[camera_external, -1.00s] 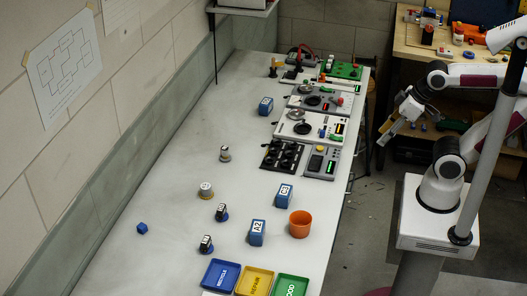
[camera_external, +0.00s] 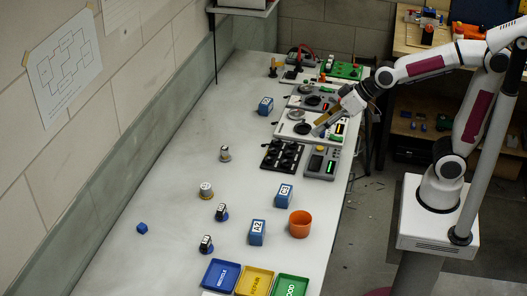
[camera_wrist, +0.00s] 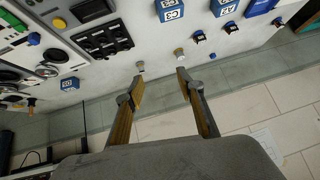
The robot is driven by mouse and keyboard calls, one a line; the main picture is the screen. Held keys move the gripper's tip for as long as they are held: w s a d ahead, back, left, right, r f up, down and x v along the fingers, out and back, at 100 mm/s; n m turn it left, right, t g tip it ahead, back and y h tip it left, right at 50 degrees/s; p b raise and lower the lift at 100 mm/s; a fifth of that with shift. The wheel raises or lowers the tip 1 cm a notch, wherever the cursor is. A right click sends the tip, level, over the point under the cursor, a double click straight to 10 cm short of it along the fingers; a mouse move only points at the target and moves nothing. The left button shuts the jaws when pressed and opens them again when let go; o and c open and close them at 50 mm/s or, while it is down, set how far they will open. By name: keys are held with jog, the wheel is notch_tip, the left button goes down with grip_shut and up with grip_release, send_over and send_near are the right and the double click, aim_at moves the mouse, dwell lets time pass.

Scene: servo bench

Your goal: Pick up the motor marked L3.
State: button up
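My gripper (camera_external: 318,132) is open and empty. It is above the devices at the far right of the bench; its two fingers also show apart in the wrist view (camera_wrist: 160,77). No label reads clearly as L3. Three blue labelled blocks stand on the bench: one seems marked C3 (camera_external: 283,195), one A2 (camera_external: 257,233), and one has an unreadable mark (camera_external: 265,106). In the wrist view, the C3-looking block (camera_wrist: 170,10) is at the top and another blue block (camera_wrist: 70,84) is at left. Small round-topped parts (camera_external: 206,190) stand nearby, their marks too small to read.
An orange cup (camera_external: 300,224) stands by the right edge. Blue (camera_external: 221,275), yellow (camera_external: 255,281) and green (camera_external: 291,287) trays lie at the front. A black socket panel (camera_external: 282,156) and grey devices (camera_external: 322,162) line the right side. The left bench area is mostly clear.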

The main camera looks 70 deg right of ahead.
jog(key=w+f+m+t, duration=0.1)
jog(key=w+f+t, duration=0.15)
jog(key=w, duration=0.85)
jog(key=w+d+f+m+t+h, duration=0.1)
jog(key=w+d+f+m+h, duration=0.15)
jog(key=w+f, duration=0.85)
jog(key=h, duration=0.4)
send_near(225, 148)
jog(key=shift+w+d+f+t+y, duration=0.25)
jog(key=shift+w+d+f+t, duration=0.1)
jog(key=shift+w+d+f, duration=0.35)
jog(key=shift+d+f, duration=0.25)
jog(key=shift+f, duration=0.1)
jog(key=shift+x, duration=1.3)
jog(key=shift+w, duration=0.15)
jog(key=shift+a+x, duration=0.15)
jog(key=shift+x, duration=1.1)
jog(key=shift+a+x, duration=0.1)
jog(key=shift+x, duration=1.15)
